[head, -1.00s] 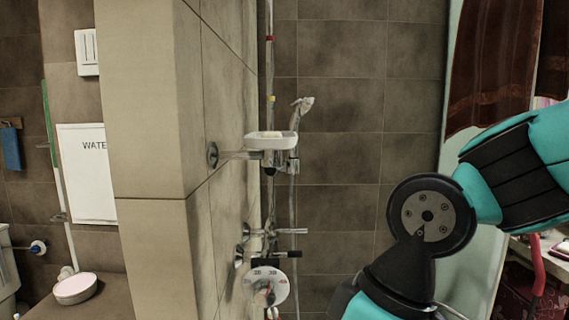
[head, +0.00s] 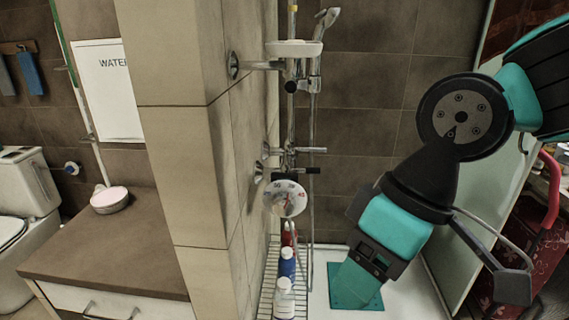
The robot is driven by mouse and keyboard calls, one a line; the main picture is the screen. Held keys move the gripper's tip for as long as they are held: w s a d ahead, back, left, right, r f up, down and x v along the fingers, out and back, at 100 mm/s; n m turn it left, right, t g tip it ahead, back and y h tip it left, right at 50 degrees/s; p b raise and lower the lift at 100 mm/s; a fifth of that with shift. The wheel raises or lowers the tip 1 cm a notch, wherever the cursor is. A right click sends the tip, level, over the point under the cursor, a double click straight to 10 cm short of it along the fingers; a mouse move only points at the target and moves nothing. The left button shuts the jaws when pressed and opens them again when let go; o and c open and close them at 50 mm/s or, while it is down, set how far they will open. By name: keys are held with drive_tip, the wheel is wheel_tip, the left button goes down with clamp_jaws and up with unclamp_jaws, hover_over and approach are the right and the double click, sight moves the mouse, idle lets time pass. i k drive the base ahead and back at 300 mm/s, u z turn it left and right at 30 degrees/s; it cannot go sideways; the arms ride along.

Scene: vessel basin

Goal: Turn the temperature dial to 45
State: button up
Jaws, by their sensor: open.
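The temperature dial (head: 286,199) is a round white face with dark and red marks and a reddish pointer. It sits low on the shower fittings, right of the tiled corner, in the head view. Its numbers are too small to read surely, and the pointer's exact setting cannot be told. My teal and black arm is at the right, bent downward, with clear space between it and the dial. My gripper's fingertips cannot be made out in this view. Nothing is seen touching the dial.
A tiled wall corner (head: 185,130) stands left of the dial. Above the dial are a lever tap (head: 308,170) and a soap dish (head: 293,48). Bottles (head: 285,285) stand below it. A brown counter (head: 110,240) is at left. A glass panel edge (head: 445,280) is at right.

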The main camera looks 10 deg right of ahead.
sight(283, 203)
drive_tip(key=z, duration=0.05)
drive_tip(key=k, duration=1)
drive_tip(key=u, duration=0.8)
drive_tip(key=i, duration=0.6)
drive_tip(key=u, duration=0.3)
